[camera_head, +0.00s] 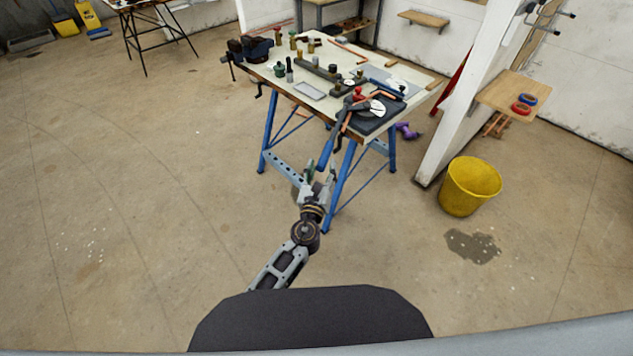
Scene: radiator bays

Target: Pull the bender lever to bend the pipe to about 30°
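The pipe bender (370,117) sits on a dark base plate at the near right corner of the workbench. A copper pipe (359,106) lies in it beside a pale round dial (377,108). The bender's lever (326,152) has a blue handle that sticks out past the bench's near edge toward me. My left gripper (321,176) is at the lower end of this handle, below bench height in the picture. Its fingers are small and overlap the handle end, so I cannot tell if they are closed on it. My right gripper is out of view.
The workbench (311,90) has blue legs and carries a vise (250,48), fittings and tools. A white wall post stands right of it. A yellow bucket (470,187) and a dark floor stain (473,246) are at right. The floor at left is clear.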

